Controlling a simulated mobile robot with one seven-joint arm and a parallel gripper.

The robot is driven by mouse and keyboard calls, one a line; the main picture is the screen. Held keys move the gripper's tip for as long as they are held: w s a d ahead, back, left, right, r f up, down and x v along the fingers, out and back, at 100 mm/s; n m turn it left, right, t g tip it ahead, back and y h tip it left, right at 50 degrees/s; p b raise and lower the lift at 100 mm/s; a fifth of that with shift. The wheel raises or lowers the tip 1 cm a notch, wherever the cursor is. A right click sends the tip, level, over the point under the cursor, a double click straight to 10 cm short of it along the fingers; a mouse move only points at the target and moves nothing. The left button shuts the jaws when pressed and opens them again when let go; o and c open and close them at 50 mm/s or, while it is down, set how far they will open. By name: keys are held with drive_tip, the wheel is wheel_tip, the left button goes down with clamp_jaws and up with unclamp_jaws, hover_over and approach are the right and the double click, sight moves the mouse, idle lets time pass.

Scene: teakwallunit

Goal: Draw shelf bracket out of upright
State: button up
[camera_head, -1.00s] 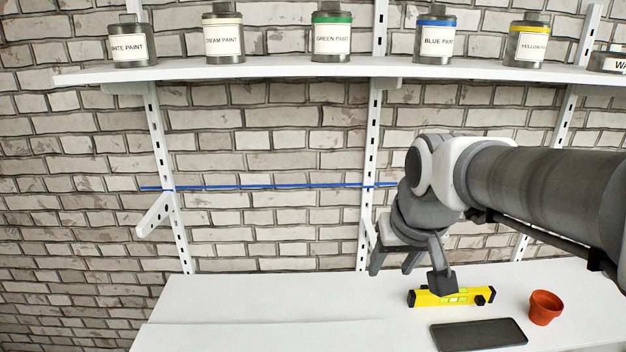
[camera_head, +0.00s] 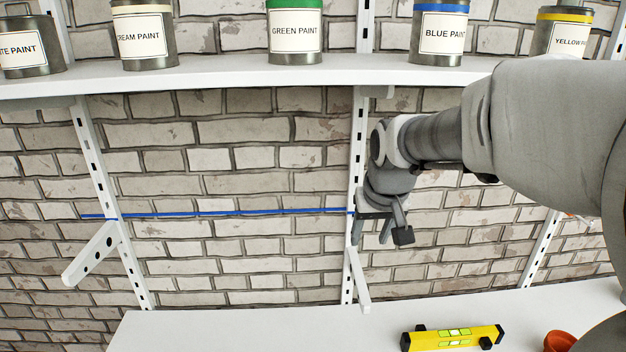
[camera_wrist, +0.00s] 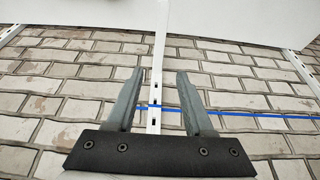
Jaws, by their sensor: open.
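A white shelf bracket (camera_head: 357,280) juts forward and down from the slotted middle upright (camera_head: 347,290), below the blue line. A second white bracket (camera_head: 92,255), with dark holes, sticks out from the left upright (camera_head: 125,250). My gripper (camera_head: 372,240) is open and empty, just above the middle bracket and beside the middle upright. In the wrist view the two fingers of my gripper (camera_wrist: 160,76) stand apart on either side of a white upright (camera_wrist: 154,112). I cannot tell whether they touch it. I cannot make out the bracket there.
A shelf (camera_head: 230,76) with several paint cans spans the wall above my arm. Below lies a white worktop (camera_head: 250,325) with a yellow level (camera_head: 452,337) and an orange pot (camera_head: 560,341).

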sight(358, 270)
drive_tip(key=x, duration=1.1)
drive_tip(key=b+x, duration=0.1)
drive_tip(key=x, duration=0.5)
drive_tip(key=shift+w+f, duration=0.2)
drive_tip(key=shift+w, duration=0.2)
clamp_jaws()
